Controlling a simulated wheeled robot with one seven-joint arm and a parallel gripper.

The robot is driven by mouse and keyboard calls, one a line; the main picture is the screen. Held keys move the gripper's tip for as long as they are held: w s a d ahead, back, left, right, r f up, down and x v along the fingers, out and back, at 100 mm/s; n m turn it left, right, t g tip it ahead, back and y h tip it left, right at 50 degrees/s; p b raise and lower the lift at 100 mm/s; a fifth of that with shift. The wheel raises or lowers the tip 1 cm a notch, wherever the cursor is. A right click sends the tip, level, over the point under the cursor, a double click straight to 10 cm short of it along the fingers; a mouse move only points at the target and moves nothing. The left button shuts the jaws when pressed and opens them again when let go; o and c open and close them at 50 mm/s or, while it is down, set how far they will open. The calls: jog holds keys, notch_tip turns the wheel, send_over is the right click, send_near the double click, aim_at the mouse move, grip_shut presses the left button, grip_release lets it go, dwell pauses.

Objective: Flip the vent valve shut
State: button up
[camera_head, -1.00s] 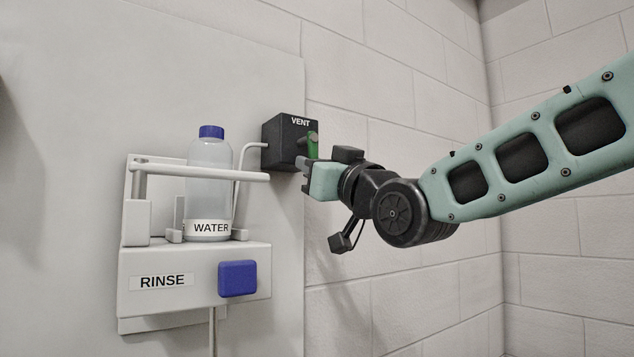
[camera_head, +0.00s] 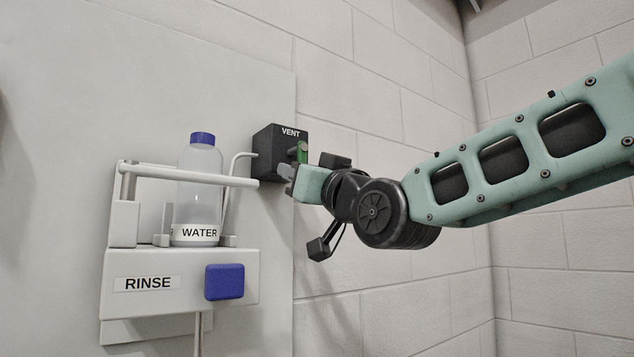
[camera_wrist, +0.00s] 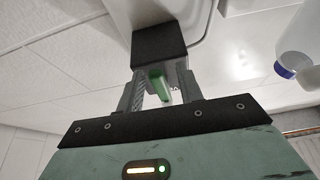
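The vent valve is a dark box (camera_head: 278,153) marked VENT on the wall panel. Its green lever (camera_head: 302,151) is on the box's right side, partly behind my gripper. My gripper (camera_head: 288,176) is at the box's lower right. In the wrist view my gripper's two fingers (camera_wrist: 161,84) are apart, with the green lever (camera_wrist: 159,87) between them. Gaps show on both sides of the lever, so it does not look clamped. The box (camera_wrist: 159,42) is just beyond the fingertips.
A rinse unit (camera_head: 180,270) with a blue button (camera_head: 224,282) is to the left. A thin tube (camera_head: 229,185) runs to the vent box. Brick wall is to the right.

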jog(key=p+v, duration=0.7)
jog(key=v, duration=1)
jog(key=shift+s+f, duration=0.1)
dwell(0.4)
